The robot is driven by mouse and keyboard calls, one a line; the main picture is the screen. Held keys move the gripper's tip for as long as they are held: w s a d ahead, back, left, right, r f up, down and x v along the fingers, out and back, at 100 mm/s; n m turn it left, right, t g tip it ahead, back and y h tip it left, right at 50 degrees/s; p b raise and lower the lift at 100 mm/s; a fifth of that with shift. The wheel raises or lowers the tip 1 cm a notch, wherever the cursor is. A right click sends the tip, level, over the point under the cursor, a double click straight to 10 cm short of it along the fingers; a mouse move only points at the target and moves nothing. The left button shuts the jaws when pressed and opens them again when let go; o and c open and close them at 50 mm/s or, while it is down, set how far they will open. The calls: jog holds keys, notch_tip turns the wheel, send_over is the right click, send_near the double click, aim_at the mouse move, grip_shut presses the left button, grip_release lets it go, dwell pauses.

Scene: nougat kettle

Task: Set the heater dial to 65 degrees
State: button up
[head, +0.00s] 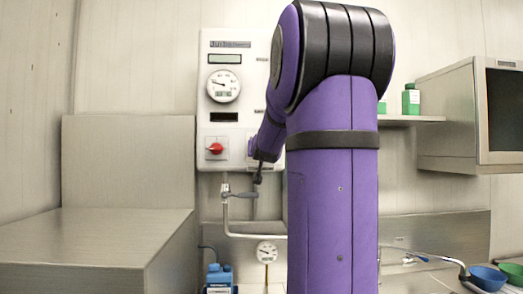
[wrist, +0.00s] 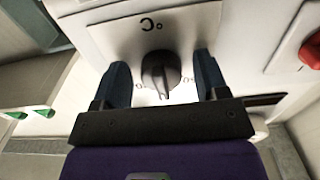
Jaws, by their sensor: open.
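The heater dial (wrist: 160,72) is a dark round knob with a raised grip bar on a white panel face. In the wrist view it sits between the two fingers of my gripper (wrist: 161,62), with a visible gap on each side. The gripper is open around the dial and I see no contact. A "°C" mark shows upside down above the dial. The scale numbers are mostly hidden or too small to read, so I cannot tell the setting. In the head view my arm hides the dial, at the lower right of the white control panel (head: 240,130).
A red switch (head: 215,148) is left of my arm on the panel; it also shows at the right edge in the wrist view (wrist: 312,50). A round gauge (head: 223,86) is above it. A pipe with a second gauge (head: 266,251) runs below. A metal cabinet (head: 90,240) stands left.

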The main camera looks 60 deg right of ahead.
jog(key=v, duration=1)
jog(key=shift+s+a, duration=0.2)
jog(key=shift+a, duration=0.15)
